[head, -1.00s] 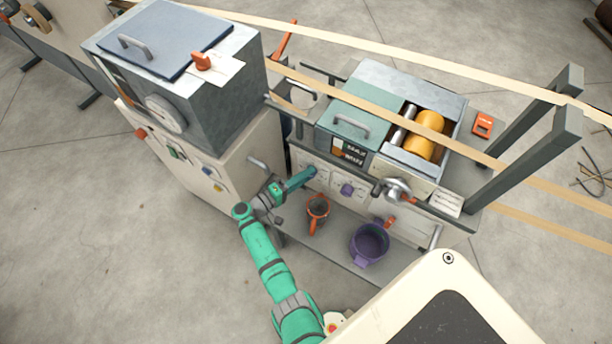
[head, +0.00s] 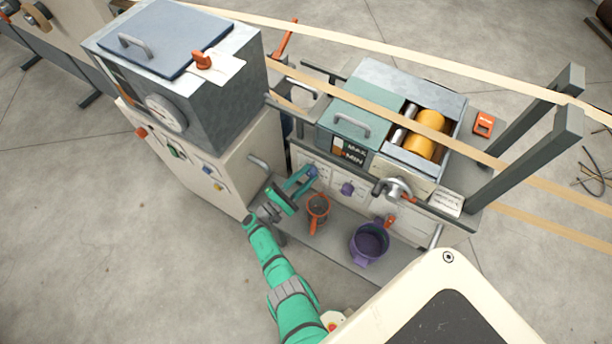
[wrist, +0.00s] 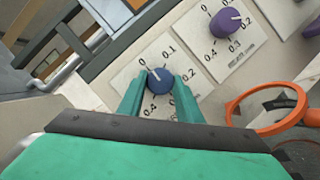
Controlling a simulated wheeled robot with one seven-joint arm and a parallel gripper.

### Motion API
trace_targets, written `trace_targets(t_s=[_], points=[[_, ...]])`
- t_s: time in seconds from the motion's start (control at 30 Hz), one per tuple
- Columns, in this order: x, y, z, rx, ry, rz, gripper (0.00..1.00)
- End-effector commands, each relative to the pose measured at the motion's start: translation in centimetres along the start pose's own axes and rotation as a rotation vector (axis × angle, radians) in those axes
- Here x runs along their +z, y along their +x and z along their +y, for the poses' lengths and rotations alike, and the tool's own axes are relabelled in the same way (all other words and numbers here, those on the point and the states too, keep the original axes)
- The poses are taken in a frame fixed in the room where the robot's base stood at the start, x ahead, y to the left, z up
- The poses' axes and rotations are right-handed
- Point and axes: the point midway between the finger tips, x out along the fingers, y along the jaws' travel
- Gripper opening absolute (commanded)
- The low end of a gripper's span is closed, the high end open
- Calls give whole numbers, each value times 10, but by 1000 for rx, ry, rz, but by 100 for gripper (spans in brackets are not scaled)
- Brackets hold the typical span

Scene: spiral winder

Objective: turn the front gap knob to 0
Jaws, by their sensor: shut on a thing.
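A blue knob (wrist: 161,79) sits on a white dial plate marked from 0 to 0.4 in the wrist view. Its white pointer line points up and left, roughly at the 0 mark. The small print on the plate is not readable. My gripper (wrist: 160,82) is shut on the blue knob, one teal finger on each side. In the head view my gripper (head: 309,174) reaches the left end of the panel, where the blue knob (head: 312,171) shows a little. A purple knob (wrist: 223,21) with a similar dial is up and right, its pointer near 0.2.
An orange mug (head: 318,208) and a purple pot (head: 369,243) stand on the shelf below the panel. The orange rim (wrist: 262,128) is close right of my gripper. A crank (head: 396,189) sticks out farther right. A cream cabinet (head: 213,158) stands at left.

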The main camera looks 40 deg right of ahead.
Motion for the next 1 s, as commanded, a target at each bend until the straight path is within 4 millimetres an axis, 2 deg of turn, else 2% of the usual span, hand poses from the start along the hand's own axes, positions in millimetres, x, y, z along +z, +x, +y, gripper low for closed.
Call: trace_targets(t_s=[0.3, 0.77, 0.8, 0.83, 1.0], points=[[1, 0, -1, 32, -80, -2, 9], [1, 0, -2, 35, -90, -2, 9], [1, 0, -2, 35, -90, -1, 41], [1, 0, -2, 35, -90, -1, 48], [0, 0, -1, 36, -89, -1, 50]])
